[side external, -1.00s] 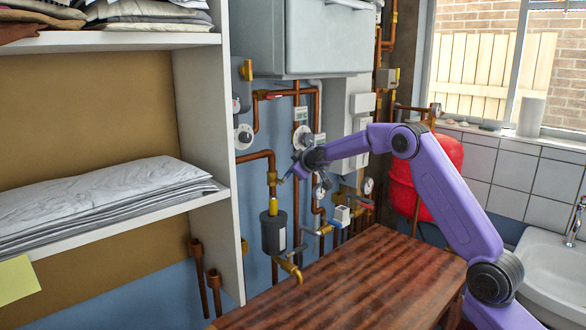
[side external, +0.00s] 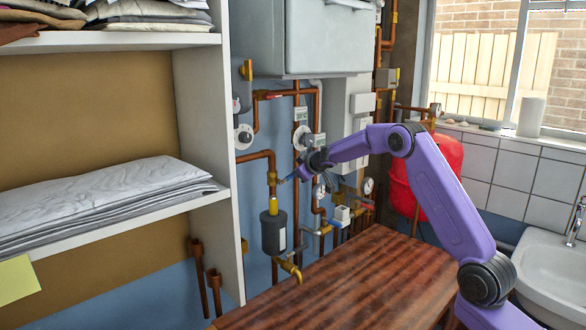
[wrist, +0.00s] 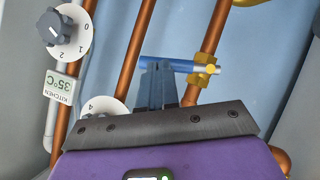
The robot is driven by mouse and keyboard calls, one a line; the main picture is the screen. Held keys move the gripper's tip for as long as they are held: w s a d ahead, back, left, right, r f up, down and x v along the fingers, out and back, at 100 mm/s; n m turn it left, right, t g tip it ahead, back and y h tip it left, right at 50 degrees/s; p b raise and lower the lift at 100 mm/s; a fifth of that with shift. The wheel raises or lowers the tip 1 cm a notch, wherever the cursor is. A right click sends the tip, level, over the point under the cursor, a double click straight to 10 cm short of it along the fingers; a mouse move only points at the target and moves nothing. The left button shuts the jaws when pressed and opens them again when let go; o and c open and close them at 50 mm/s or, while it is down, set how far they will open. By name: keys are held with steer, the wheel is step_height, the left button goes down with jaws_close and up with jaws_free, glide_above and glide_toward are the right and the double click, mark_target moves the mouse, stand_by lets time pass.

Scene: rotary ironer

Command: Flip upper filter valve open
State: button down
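The upper filter valve has a brass body (wrist: 205,70) and a blue lever (wrist: 185,65), which lies crosswise to its copper pipe in the wrist view. In the side view, the valve (side external: 272,178) sits on the pipe above the dark filter canister (side external: 273,233), with its lever pointing right toward my gripper (side external: 302,172). In the wrist view, my gripper (wrist: 157,66) has its fingers close together, with the tips at the lever's free end, away from the brass body. The fingers look shut. I cannot tell whether they touch the lever or just overlap it in the picture.
Copper pipes and round dials (wrist: 62,32) crowd the wall around my gripper. A white shelf unit (side external: 205,130) stands left of the valve. A lower brass tap (side external: 290,268) is below the canister. The wooden tabletop (side external: 340,290) is clear. A red tank (side external: 425,175) stands at the right.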

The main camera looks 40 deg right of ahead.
steer(key=shift+d+f, duration=0.15)
steer(key=shift+a+r, duration=0.25)
steer(key=shift+a, duration=0.55)
steer(key=s+r, duration=0.7)
steer(key=s, duration=0.4)
steer(key=shift+s+r, duration=0.3)
steer(key=shift+r, duration=0.1)
stand_by(0.5)
